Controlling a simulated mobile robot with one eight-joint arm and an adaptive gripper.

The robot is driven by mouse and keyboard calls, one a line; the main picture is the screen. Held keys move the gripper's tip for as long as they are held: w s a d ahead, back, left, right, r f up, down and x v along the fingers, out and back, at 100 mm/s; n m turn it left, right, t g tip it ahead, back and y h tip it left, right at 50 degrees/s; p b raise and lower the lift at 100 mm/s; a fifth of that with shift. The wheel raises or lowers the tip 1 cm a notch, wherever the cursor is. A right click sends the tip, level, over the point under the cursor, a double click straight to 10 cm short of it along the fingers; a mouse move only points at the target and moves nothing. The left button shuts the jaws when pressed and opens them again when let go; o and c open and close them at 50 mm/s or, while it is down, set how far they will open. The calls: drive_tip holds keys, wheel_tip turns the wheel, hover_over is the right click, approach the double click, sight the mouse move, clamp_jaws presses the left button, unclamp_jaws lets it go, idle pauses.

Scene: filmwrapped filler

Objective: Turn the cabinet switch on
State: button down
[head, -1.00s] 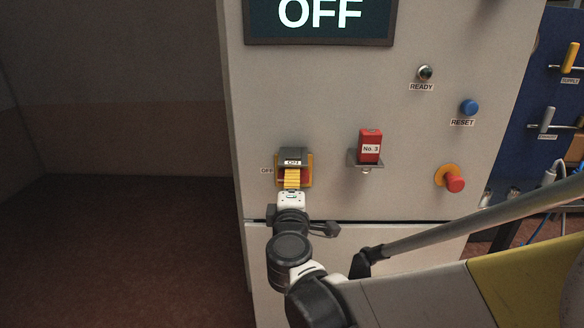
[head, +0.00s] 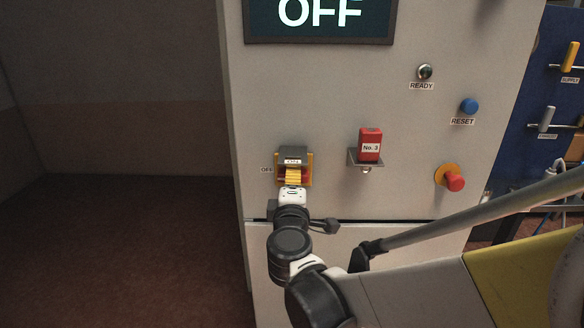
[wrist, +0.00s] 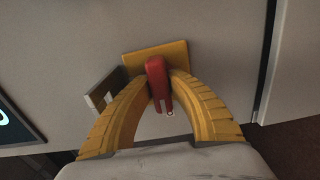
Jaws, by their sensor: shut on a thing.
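The cabinet switch shows in the head view as a yellow plate (head: 309,166) on the pale cabinet front, mostly hidden by my gripper. An "OFF" label (head: 266,170) is at its left, and a grey piece (head: 292,155) with a small light label sits at its top. In the wrist view the yellow plate (wrist: 176,54) carries a red handle (wrist: 157,82). My gripper (head: 293,172) is at the switch. Its yellow fingers in the wrist view (wrist: 160,76) are closed on the red handle, one on each side. The dark display (head: 320,18) above reads "OFF".
To the right are a red "No. 3" block (head: 370,140) on a bracket, a READY lamp (head: 425,71), a blue RESET button (head: 468,106) and a red knob (head: 454,182). A blue panel with handles (head: 546,120) stands further right. The floor at left is clear.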

drive_tip(key=m, duration=0.8)
drive_tip(key=shift+m+p, duration=0.3)
drive_tip(key=shift+m, duration=0.1)
drive_tip(key=m, duration=0.4)
drive_tip(key=shift+m, duration=2.3)
drive_tip(key=c, duration=1.3)
unclamp_jaws()
drive_tip(key=shift+o, duration=0.2)
